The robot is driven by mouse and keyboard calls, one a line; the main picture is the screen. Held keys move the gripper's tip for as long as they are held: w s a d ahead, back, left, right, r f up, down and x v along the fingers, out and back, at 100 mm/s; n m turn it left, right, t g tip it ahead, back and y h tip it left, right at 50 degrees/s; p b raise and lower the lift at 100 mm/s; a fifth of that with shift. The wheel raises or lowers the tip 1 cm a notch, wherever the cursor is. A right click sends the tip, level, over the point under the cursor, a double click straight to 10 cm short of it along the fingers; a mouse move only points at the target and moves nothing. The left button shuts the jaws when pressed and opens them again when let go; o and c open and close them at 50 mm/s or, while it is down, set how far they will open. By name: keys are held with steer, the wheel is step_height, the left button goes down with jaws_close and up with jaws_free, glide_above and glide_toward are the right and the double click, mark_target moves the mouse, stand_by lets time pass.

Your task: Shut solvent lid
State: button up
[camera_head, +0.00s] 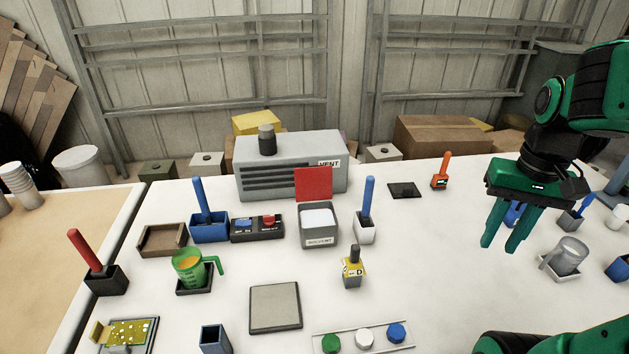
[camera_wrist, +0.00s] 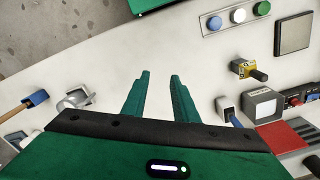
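The solvent box (camera_head: 319,239) is a grey, open-topped container with a pale inside, labelled on its front, standing in the middle of the white table. Its red lid (camera_head: 313,184) stands upright at the back edge, in front of the vent unit, so the box is open. In the wrist view the box (camera_wrist: 248,108) is at the right, with the red lid (camera_wrist: 281,138) below it. My gripper (camera_head: 498,246) hangs over the right of the table, well right of the box. In the wrist view its two fingers (camera_wrist: 160,76) are apart with nothing between them.
A grey vent unit (camera_head: 291,166) stands behind the lid. A white holder with a blue-handled tool (camera_head: 368,198) is close right of the box. The table between box and gripper is mostly clear.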

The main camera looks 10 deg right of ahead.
steer(key=w+a+f+n+y, duration=0.1)
steer(key=w+a, duration=0.1)
steer(key=w, duration=0.6)
steer(key=w+a+f+n+y, duration=0.1)
steer(key=w+a+n, duration=0.1)
steer(key=w, duration=0.6)
steer(key=n+y, duration=0.3)
steer(key=y, duration=1.3)
glide_toward(314, 168)
steer(key=w+d+f, duration=0.1)
steer(key=w+f, duration=0.1)
steer(key=w, duration=0.1)
steer(key=a, duration=1)
steer(key=shift+w+a, duration=0.2)
steer(key=shift+f, duration=0.1)
jaws_close()
